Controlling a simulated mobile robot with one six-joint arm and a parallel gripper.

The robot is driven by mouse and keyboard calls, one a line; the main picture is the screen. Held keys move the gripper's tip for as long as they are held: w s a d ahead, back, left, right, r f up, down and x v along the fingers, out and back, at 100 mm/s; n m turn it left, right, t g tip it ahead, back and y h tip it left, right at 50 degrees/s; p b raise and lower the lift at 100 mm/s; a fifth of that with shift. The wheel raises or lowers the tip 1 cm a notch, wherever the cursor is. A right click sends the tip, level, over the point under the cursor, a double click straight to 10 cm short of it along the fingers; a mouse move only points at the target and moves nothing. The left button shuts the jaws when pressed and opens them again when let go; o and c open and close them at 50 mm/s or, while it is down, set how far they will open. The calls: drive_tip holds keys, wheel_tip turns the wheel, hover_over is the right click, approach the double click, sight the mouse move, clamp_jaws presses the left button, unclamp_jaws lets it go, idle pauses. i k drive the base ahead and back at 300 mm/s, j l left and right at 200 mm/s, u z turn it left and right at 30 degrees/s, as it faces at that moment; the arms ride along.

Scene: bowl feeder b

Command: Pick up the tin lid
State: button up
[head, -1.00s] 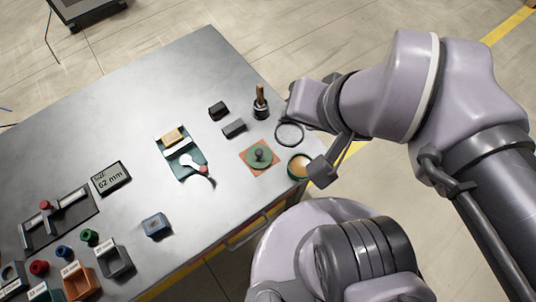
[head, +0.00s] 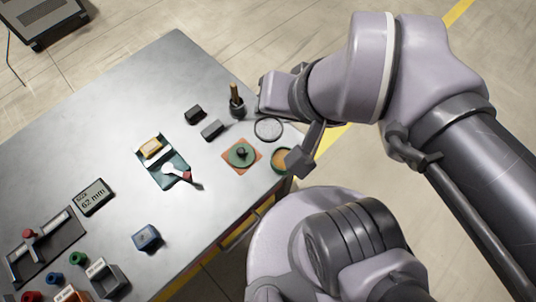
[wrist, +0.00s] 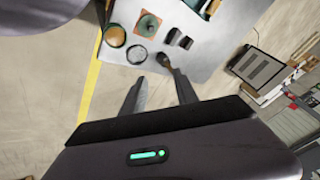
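The tin lid (head: 240,155) is a green disc with a dark knob on top, lying on an orange square mat (head: 229,161). It also shows at the top of the wrist view (wrist: 147,25). The open green tin (head: 282,160) with tan contents stands to the right of the mat, near the table edge. My gripper (wrist: 160,80) is open, its two dark fingers apart with nothing between them. In the wrist view the lid is beyond the fingertips, not touching them.
A dark-rimmed ring (head: 268,129) lies between the tin and a dark holder with a wooden-handled tool (head: 237,103). Two dark blocks (head: 212,131) lie left of these. A teal tray (head: 163,168) with a white-and-red tool is farther left.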

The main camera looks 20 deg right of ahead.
sight(241, 155)
drive_tip(key=l+u, duration=0.15)
drive_tip(key=u, duration=0.25)
drive_tip(key=l+u, duration=0.2)
drive_tip(key=u, duration=0.2)
drive_tip(key=l+u, duration=0.2)
drive_tip(key=u, duration=0.2)
drive_tip(key=l+u, duration=0.2)
drive_tip(key=u, duration=0.2)
drive_tip(key=l+u, duration=0.2)
drive_tip(key=u, duration=0.25)
